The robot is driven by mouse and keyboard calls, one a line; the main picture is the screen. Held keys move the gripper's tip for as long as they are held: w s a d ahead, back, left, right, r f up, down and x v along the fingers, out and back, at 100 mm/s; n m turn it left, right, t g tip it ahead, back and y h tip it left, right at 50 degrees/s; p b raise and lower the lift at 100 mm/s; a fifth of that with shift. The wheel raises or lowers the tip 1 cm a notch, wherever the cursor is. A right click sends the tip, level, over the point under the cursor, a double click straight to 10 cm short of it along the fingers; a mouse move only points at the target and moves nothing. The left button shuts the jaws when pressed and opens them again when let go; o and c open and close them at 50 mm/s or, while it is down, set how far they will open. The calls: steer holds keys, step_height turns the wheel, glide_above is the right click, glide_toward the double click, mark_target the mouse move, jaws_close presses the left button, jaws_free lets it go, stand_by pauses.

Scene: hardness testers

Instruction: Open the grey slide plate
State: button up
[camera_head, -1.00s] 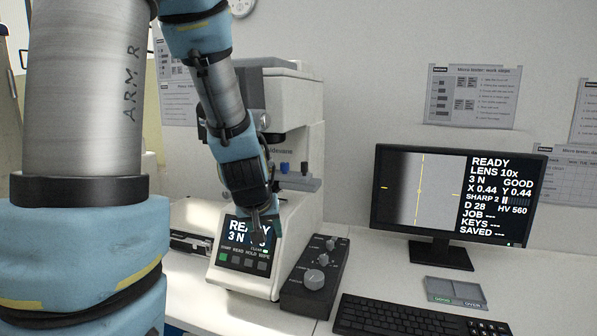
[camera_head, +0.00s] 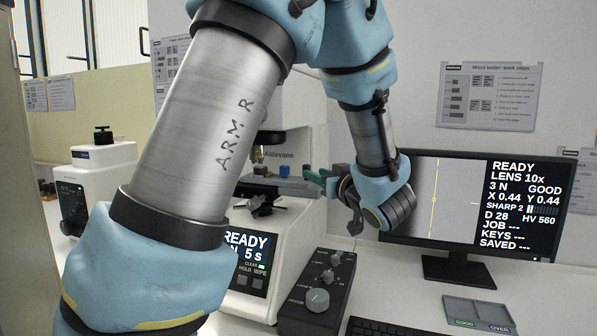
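A flat grey plate (camera_head: 287,187) juts out at the right of the white hardness tester's stage, below the lens; I take it to be the slide plate. A small blue knob (camera_head: 284,171) stands above it. My gripper (camera_head: 318,180) points left from the wrist and its tips are at the plate's right end. I cannot tell whether they touch it, or whether the fingers are open or shut. My own arm hides much of the tester and the plate's left side.
A control box with knobs (camera_head: 318,292) stands in front of the tester, with a keyboard (camera_head: 378,327) beside it. A monitor (camera_head: 478,205) and a GOOD/OVER tray (camera_head: 478,312) are at right. Another tester (camera_head: 95,185) stands at left.

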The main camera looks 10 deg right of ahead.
steer(key=p+x, duration=0.3)
steer(key=x, duration=0.6)
steer(key=shift+w+f, duration=0.1)
steer(key=shift+w, duration=0.35)
jaws_close()
stand_by(1.1)
